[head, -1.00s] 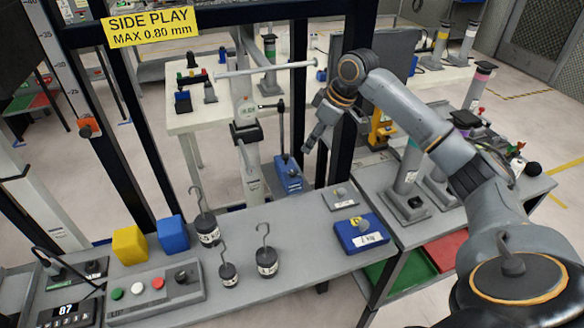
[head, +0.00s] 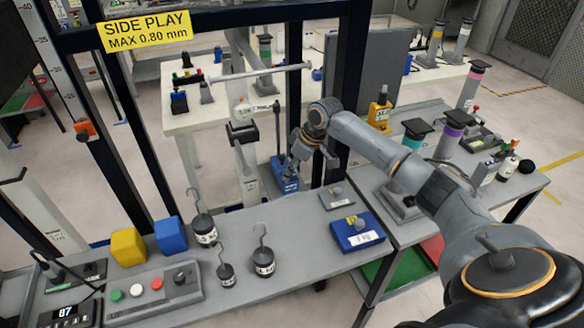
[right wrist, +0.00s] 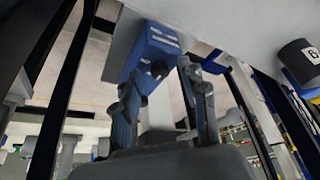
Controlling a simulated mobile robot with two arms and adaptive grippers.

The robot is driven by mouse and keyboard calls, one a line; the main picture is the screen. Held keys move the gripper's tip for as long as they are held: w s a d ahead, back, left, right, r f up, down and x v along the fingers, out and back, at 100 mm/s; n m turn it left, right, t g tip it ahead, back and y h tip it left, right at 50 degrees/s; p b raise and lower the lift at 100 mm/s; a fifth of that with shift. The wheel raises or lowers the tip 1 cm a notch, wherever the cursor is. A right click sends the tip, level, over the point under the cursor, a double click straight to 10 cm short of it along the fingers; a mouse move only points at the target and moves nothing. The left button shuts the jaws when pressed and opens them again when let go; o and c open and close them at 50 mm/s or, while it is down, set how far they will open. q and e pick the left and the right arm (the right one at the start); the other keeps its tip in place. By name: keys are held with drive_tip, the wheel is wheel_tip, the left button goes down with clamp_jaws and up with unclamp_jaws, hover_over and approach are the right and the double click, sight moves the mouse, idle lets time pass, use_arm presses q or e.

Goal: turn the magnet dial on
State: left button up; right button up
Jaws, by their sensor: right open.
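The blue magnet base (head: 283,185) stands behind the bench, at the foot of a stand post. My right gripper (head: 290,170) is close to it and hides part of it. In the right wrist view the blue base (right wrist: 148,48) is ahead, with a dark round dial (right wrist: 159,70) on its near face. My right gripper (right wrist: 160,78) is open and the dial appears between its fingertips. I cannot tell whether the fingers touch it or which way the dial is set. My left gripper is not in view.
A dark upright frame post (head: 345,100) stands close to the right arm. On the bench (head: 320,262) are several hooked weights (head: 263,260), a blue box (head: 357,232), yellow and blue cubes, and a button panel (head: 152,290). A horizontal rod (head: 262,72) crosses above.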

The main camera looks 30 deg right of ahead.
drive_tip(key=shift+c, duration=0.9)
clamp_jaws()
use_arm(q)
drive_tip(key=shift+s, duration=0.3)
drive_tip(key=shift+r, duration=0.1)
